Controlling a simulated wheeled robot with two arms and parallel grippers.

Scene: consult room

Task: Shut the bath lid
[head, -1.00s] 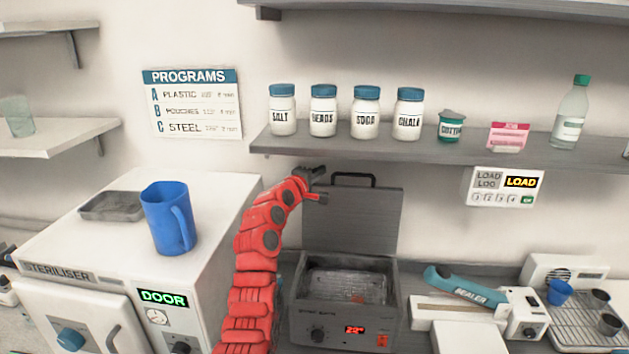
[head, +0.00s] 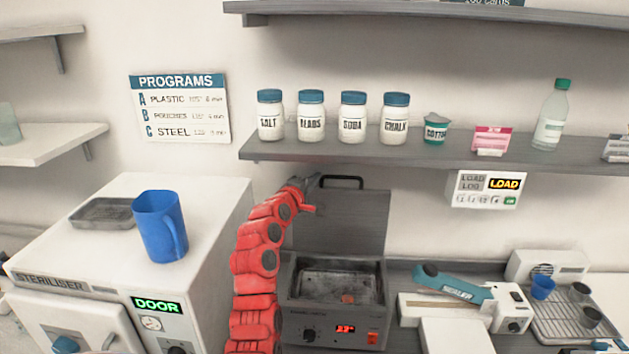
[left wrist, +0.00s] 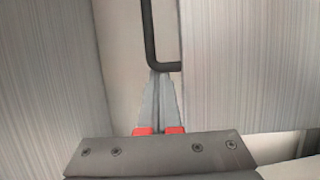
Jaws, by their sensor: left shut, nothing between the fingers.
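The bath (head: 334,323) is a grey box with a red lit display, below the shelf. Its lid (head: 350,222) is open and stands upright at the back, with a black handle (head: 343,178) on its top edge. My left gripper (head: 314,182) is at the lid's upper left corner, close to the handle's left end. In the left wrist view the shut, empty fingers (left wrist: 158,100) point at the bent end of the black handle (left wrist: 150,40), beside the lid panel (left wrist: 245,65). I cannot tell whether they touch it. My right gripper is not in view.
The steriliser (head: 215,225) with a blue jug (head: 162,228) stands left of my arm. A shelf (head: 420,150) with several jars runs above the lid. A blue-handled sealer (head: 452,285) and a rack (head: 570,325) with cups stand to the right.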

